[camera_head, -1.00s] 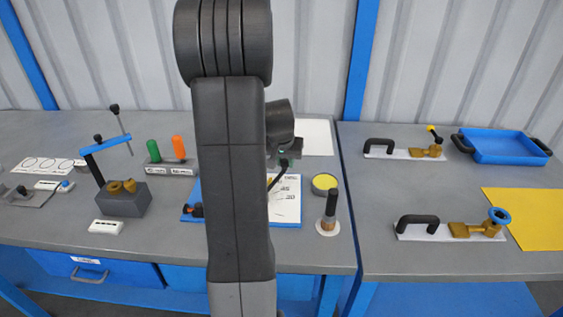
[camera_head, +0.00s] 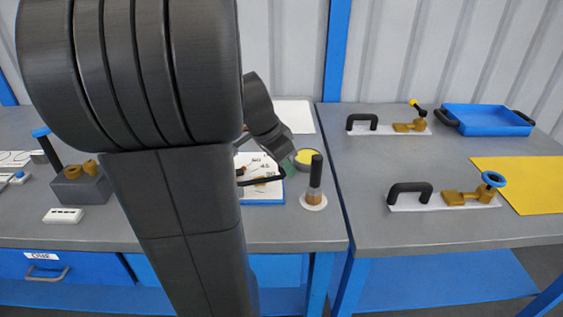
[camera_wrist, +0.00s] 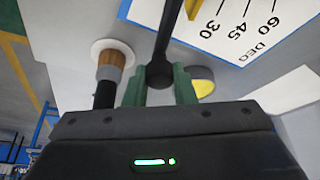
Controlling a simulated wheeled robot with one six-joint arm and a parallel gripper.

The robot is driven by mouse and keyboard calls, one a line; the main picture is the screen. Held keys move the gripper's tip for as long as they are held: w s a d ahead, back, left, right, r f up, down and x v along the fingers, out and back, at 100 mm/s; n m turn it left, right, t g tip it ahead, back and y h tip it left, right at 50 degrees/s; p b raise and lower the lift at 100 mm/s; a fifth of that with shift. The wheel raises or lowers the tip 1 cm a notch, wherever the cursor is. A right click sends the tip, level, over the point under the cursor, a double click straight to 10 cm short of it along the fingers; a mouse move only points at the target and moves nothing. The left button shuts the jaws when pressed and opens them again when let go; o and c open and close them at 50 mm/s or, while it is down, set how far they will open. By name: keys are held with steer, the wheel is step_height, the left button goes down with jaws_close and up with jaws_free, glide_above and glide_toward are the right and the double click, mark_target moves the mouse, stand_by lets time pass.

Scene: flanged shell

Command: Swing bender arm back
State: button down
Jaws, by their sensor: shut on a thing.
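The bender arm (camera_head: 262,181) is a thin dark rod over a white angle sheet (camera_head: 268,194) on a blue board. My gripper (camera_head: 285,170) is at the rod's right end, low over the bench. In the wrist view, the green fingers of my gripper (camera_wrist: 160,88) are shut on the dark round knob of the bender arm (camera_wrist: 160,74). The angle sheet (camera_wrist: 235,22) there reads 30, 45, 60 and DEG, with a yellow pointer (camera_wrist: 193,9) near the rod. My own arm hides the bender's left part in the head view.
A black-handled post (camera_head: 315,185) stands on a white disc just right of my gripper. A round yellow-topped piece (camera_head: 306,157) lies behind it. A grey block (camera_head: 80,187) with brass rollers is at left. The right table holds handled plates and a blue tray (camera_head: 487,121).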

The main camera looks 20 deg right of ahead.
steer(key=shift+s+a+m+g+b, duration=0.2)
steer(key=shift+s+a+m+b, duration=0.1)
steer(key=shift+s+m, duration=0.3)
steer(key=shift+s+a+m+g+b, duration=0.2)
steer(key=shift+s+a+m, duration=0.15)
steer(key=shift+s, duration=0.35)
steer(key=c, duration=1.2)
jaws_free()
steer(key=shift+s, duration=0.15)
steer(key=shift+a+r, duration=0.15)
steer(key=shift+r, duration=0.2)
steer(key=p+v, duration=0.2)
steer(key=v, duration=1.1)
